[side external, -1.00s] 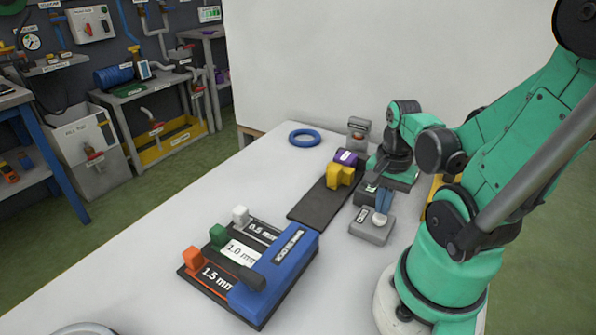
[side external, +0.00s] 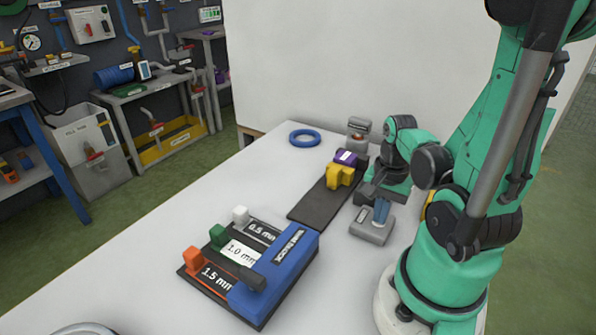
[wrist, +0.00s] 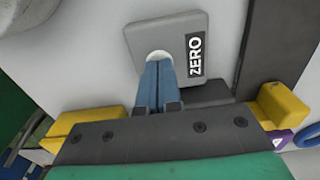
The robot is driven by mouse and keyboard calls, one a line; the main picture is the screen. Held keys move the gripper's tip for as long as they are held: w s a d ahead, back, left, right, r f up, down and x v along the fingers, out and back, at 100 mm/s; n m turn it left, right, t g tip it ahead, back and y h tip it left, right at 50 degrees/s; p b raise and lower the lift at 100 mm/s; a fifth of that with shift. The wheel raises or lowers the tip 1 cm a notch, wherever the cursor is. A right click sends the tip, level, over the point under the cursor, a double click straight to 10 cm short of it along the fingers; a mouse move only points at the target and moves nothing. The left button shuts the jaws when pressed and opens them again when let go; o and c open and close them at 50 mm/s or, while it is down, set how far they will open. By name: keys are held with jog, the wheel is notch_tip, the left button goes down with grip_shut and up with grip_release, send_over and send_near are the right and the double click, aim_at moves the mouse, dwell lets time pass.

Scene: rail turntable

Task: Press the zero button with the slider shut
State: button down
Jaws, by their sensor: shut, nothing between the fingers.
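The zero button's grey box (side external: 372,232) stands on the white table, just right of the dark rail. Its ZERO label (wrist: 195,50) shows in the wrist view. Only the upper edge of the white round button (wrist: 157,55) shows there; my fingers hide the rest. My gripper (side external: 380,222) has its blue fingers shut together and empty, tips over the button. Whether they touch or push it down, I cannot tell. The yellow slider block (side external: 338,178) sits on the dark rail (side external: 322,205), close against a purple-topped block (side external: 346,158); any small gap is not visible.
A blue block with gauge strips (side external: 285,262) marked 0.5, 1.0 and 1.5 mm lies nearer the camera. A blue ring (side external: 305,138) lies at the back left. A small grey device (side external: 358,132) stands behind the rail.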

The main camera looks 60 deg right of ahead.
jog(key=shift+f, duration=0.15)
dwell(0.4)
notch_tip(320, 180, up, 14)
dwell(1.1)
dwell(0.5)
jog(key=w+a+f+n+t, duration=0.2)
jog(key=w+a+n+t, duration=0.5)
jog(key=w+a+n, duration=0.5)
jog(key=w+n, duration=0.2)
jog(key=n, duration=0.4)
jog(key=shift+a, duration=0.4)
